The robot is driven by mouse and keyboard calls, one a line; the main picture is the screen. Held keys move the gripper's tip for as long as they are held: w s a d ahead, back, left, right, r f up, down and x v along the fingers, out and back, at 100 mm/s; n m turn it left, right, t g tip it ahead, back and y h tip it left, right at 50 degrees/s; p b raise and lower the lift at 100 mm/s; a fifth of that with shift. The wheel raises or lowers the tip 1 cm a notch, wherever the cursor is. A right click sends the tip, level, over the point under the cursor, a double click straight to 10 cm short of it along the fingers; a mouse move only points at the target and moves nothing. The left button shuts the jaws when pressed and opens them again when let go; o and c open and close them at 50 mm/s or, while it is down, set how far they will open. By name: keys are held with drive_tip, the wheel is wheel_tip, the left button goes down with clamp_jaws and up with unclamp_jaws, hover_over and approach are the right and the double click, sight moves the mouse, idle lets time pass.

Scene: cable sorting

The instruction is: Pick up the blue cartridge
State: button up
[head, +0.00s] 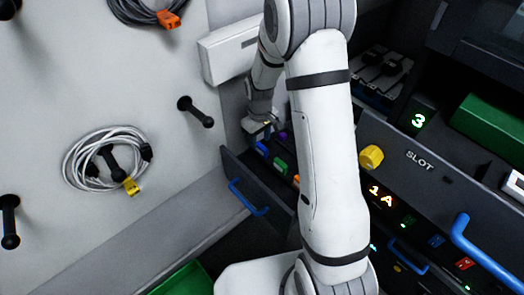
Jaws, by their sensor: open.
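The blue cartridge (262,149) is small in the head view and sits in an open dark drawer with a blue handle (249,199). My gripper (259,132) is at the back left end of this drawer, just above the blue cartridge in the picture. Its jaws are open. The fingers are small and partly in shadow, so I cannot tell whether they touch or surround the cartridge. My white arm hides the right part of the drawer.
Purple (284,135), green (280,166) and orange (296,180) cartridges lie in the same drawer. A wall with pegs and a coiled white cable (75,160) is at left. A panel with a yellow knob (371,157) and blue handle (480,250) is at right.

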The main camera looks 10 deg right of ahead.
sight(261, 145)
drive_tip(key=f, duration=0.5)
drive_tip(key=shift+w+d, duration=0.1)
drive_tip(key=shift+w, duration=0.15)
drive_tip(key=shift+c, duration=0.3)
clamp_jaws()
